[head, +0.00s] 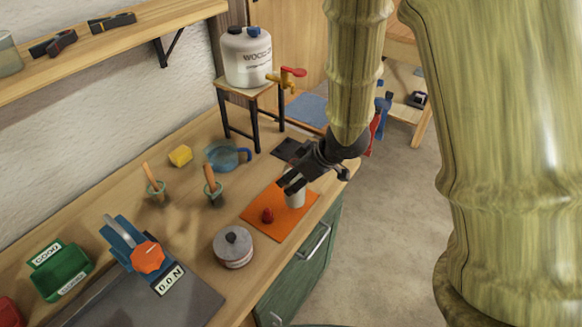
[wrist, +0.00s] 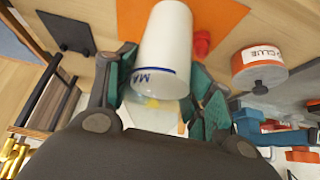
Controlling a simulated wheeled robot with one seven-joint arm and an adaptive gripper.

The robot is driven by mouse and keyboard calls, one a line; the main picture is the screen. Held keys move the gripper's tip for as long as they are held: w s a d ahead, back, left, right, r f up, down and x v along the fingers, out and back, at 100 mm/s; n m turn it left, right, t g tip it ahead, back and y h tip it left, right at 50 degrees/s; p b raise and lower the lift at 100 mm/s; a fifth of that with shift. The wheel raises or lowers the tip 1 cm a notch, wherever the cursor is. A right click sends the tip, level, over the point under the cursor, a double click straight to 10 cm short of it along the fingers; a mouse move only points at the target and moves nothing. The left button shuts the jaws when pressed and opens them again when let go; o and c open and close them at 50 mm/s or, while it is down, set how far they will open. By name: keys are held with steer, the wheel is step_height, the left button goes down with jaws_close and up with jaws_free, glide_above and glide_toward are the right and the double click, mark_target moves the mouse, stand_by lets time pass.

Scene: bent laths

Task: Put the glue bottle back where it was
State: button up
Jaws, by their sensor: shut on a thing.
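The white glue bottle (head: 295,198) is between the fingers of my gripper (head: 292,182) at the right part of the orange mat. In the wrist view the bottle (wrist: 165,40) shows a blue band with part of a printed word, and a yellow spot near its near end. The fingers are shut on it from both sides. It looks about upright; I cannot tell if its base touches the mat. The orange mat (head: 258,226) lies near the bench's front edge. A small red cap-like piece (head: 267,215) sits on the mat, left of the bottle.
A round tin (head: 233,248) stands in front of the mat. A dark flat plate (head: 290,150) lies behind it. Bare bench lies between.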

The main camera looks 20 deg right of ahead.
steer(key=w+d+f+p, duration=0.1)
steer(key=w+f+p, duration=0.1)
steer(key=w+f, duration=0.2)
steer(key=shift+w+p, duration=0.35)
steer(key=shift+w, duration=1.15)
steer(key=shift+f, duration=0.1)
steer(key=o, duration=1.3)
steer(key=v, duration=1.2)
